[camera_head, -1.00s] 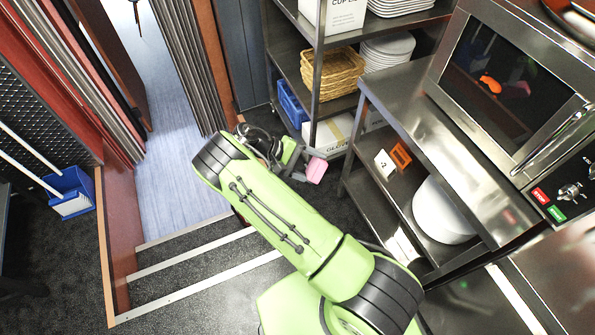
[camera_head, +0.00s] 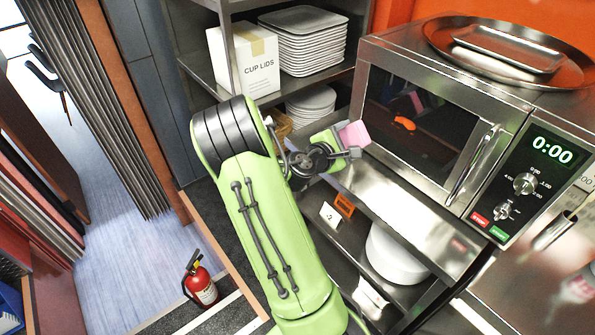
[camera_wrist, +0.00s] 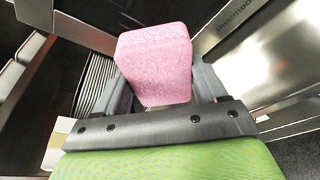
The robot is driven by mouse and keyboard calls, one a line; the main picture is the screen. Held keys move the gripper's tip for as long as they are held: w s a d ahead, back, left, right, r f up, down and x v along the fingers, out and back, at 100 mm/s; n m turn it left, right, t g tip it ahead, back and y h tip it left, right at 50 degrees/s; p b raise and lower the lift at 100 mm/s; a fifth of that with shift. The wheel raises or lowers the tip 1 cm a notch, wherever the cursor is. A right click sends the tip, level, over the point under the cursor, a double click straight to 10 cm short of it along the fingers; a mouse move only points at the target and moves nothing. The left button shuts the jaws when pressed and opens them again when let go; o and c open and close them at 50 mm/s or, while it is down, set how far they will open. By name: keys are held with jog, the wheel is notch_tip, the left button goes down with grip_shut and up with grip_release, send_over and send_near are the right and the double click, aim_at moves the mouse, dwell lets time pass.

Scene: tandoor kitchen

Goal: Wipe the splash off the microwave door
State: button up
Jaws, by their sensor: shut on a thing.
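The microwave (camera_head: 480,110) stands on a steel counter at the right, its dark glass door (camera_head: 418,122) shut. An orange-red splash (camera_head: 404,123) marks the upper middle of the door glass. My gripper (camera_head: 343,145) is shut on a pink sponge (camera_head: 354,135), just left of the microwave's front left edge and apart from the splash. In the wrist view the pink sponge (camera_wrist: 156,62) sits between the two fingers (camera_wrist: 163,95). The microwave's steel side or front shows at the right there.
A tray and round platter (camera_head: 500,50) lie on top of the microwave. A shelf rack at the left holds a cup-lids box (camera_head: 244,62) and stacked plates (camera_head: 303,38). A door handle (camera_head: 470,165) juts out. A fire extinguisher (camera_head: 200,278) stands on the floor.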

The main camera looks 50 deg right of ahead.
aim_at(362, 130)
jog(key=s+d+r, duration=0.2)
jog(key=r, duration=0.1)
jog(key=shift+s+r, duration=0.15)
jog(key=shift+s, duration=0.15)
jog(key=shift+s+d+p, duration=0.2)
jog(key=shift+d+p, duration=0.3)
jog(key=shift+d, duration=0.9)
jog(key=shift+s+d+p, duration=0.15)
jog(key=shift+d+p, duration=0.3)
jog(key=shift+d, duration=0.95)
jog(key=shift+s+d+p, duration=0.15)
jog(key=shift+d+p, duration=0.4)
jog(key=shift+d, duration=0.4)
